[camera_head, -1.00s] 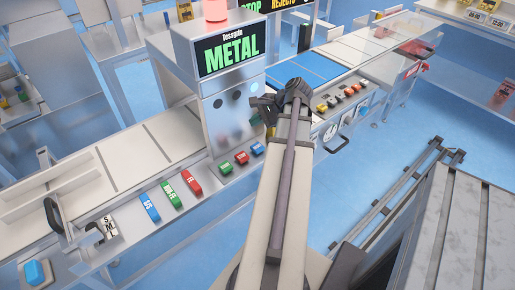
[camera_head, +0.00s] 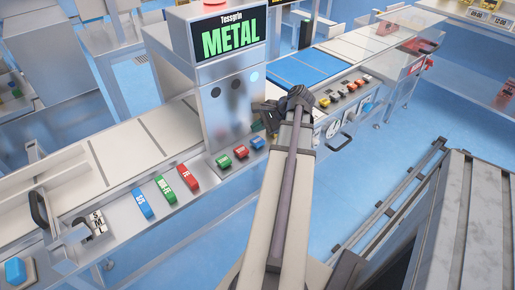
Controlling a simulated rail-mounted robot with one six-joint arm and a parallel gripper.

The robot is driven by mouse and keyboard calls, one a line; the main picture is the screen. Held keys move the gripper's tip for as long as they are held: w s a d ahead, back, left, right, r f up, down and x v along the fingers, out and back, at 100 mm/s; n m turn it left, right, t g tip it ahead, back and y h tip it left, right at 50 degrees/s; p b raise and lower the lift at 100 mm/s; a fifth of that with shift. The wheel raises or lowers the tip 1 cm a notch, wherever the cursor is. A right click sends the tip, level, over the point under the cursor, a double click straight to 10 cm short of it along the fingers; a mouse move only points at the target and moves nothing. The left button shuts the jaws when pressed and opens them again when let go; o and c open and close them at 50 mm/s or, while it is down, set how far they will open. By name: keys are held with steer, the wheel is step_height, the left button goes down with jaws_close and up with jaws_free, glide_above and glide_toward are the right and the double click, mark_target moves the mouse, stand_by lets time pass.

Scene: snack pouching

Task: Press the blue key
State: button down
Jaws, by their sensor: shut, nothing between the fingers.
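A small blue key (camera_head: 256,142) sits at the right end of a short row on the sloped metal ledge below the METAL cabinet. A red key (camera_head: 241,151) and a green key (camera_head: 224,161) are to its left. My gripper (camera_head: 268,122) is dark and shut, just above and right of the blue key in the picture. It is small and partly hidden by my wrist. I see no clear contact with the key. Nothing shows in the fingers.
The METAL cabinet (camera_head: 228,105) stands close behind the keys, with a pale-blue round light at its right. Blue, green and red labelled blocks (camera_head: 164,190) lie further left. A blue button (camera_head: 15,270) is at lower left. Coloured switches (camera_head: 345,91) line the ledge at right.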

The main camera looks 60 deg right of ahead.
mark_target(251, 140)
steer(key=shift+f+b, duration=0.65)
steer(key=shift+f, duration=0.55)
stand_by(1.0)
steer(key=shift+f+b, duration=0.4)
steer(key=shift+f+b, duration=0.5)
stand_by(0.5)
stand_by(0.3)
steer(key=shift+r+p, duration=0.95)
step_height(251, 140, up, 5)
steer(key=p, duration=0.5)
steer(key=shift+r, duration=0.1)
